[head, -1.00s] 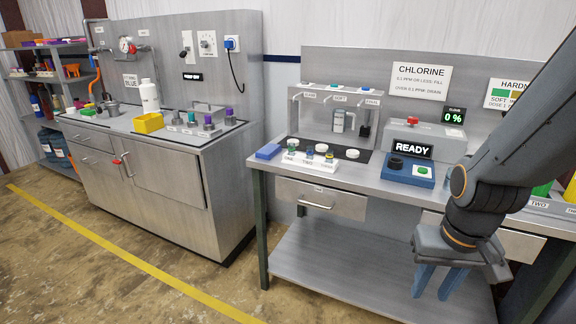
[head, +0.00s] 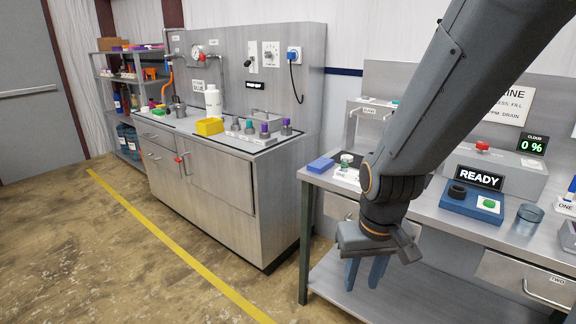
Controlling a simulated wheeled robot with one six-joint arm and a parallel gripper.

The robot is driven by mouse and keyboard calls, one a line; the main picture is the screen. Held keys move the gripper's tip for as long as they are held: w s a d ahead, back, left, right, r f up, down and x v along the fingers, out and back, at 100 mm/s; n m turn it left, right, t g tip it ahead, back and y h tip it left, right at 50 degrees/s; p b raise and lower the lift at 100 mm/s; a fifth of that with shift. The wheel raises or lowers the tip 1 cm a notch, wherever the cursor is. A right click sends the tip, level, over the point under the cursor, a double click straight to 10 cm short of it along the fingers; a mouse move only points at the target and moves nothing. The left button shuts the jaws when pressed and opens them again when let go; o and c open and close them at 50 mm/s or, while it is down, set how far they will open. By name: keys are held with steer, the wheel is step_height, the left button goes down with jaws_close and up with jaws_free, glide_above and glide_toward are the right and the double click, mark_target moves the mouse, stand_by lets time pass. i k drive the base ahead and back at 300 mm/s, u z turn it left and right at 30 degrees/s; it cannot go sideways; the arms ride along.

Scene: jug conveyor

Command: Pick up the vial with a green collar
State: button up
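A small vial with a green collar (head: 346,160) stands in the white rack (head: 343,174) at the left end of the right bench, by the label ONE. The rest of the rack is hidden behind my arm. My gripper (head: 364,279) hangs in front of the bench, below the bench top, with its two blue fingers pointing down. The fingers are apart, with nothing seen between them. The gripper is lower than the vial and to its right in the picture.
A blue block (head: 321,165) lies left of the rack. A blue button box (head: 472,201) and a glass beaker (head: 528,218) stand to the right. The left cabinet (head: 213,180) carries a yellow bin (head: 209,127) and several capped bottles. Open floor lies in front.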

mark_target(344, 167)
steer(key=u, duration=0.45)
steer(key=i, duration=1.35)
steer(key=z, duration=0.85)
steer(key=i, duration=0.55)
steer(key=z, duration=0.45)
